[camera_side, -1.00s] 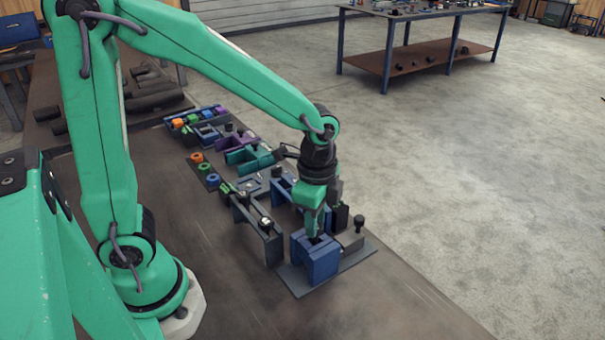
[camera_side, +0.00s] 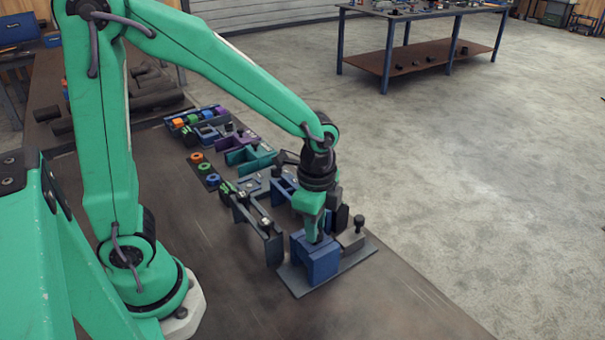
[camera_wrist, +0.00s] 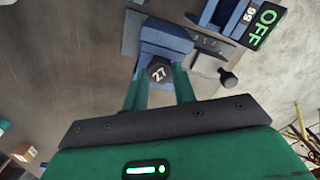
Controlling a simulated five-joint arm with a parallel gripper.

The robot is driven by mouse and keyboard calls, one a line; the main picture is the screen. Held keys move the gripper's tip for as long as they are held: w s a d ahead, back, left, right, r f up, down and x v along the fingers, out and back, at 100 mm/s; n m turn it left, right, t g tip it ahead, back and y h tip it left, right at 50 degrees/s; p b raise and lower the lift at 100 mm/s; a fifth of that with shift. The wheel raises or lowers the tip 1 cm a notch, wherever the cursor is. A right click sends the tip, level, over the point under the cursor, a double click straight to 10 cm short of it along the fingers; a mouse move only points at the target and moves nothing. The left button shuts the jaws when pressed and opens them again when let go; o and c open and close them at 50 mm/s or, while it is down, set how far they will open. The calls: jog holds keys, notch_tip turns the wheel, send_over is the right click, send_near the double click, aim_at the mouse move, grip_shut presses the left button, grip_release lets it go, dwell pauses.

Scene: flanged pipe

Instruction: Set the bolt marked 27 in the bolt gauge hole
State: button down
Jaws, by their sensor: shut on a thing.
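The bolt marked 27 (camera_wrist: 158,72) shows its dark head, with white digits, between my fingers in the wrist view. My gripper (camera_wrist: 161,88) is shut on it. In the side view my gripper (camera_side: 315,238) points down at the top of a blue block (camera_side: 317,262), which seems to be the bolt gauge. The block stands on a grey plate (camera_side: 350,263) and also shows behind the bolt head in the wrist view (camera_wrist: 166,40). The bolt's shank and the hole are hidden, so I cannot tell how deep the bolt sits.
A grey block with a black knob (camera_side: 359,221) stands right behind the blue block. A dark bracket (camera_side: 258,228) stands to its left. A green OFF display (camera_wrist: 264,25) is at the wrist view's upper right. Coloured rings (camera_side: 205,167) lie farther back. The bench front is clear.

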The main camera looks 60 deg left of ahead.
jog(key=shift+f, duration=0.3)
dwell(0.5)
jog(key=c, duration=0.7)
grip_release()
jog(key=shift+o, duration=0.2)
jog(key=shift+r, duration=0.15)
jog(key=shift+r, duration=3.4)
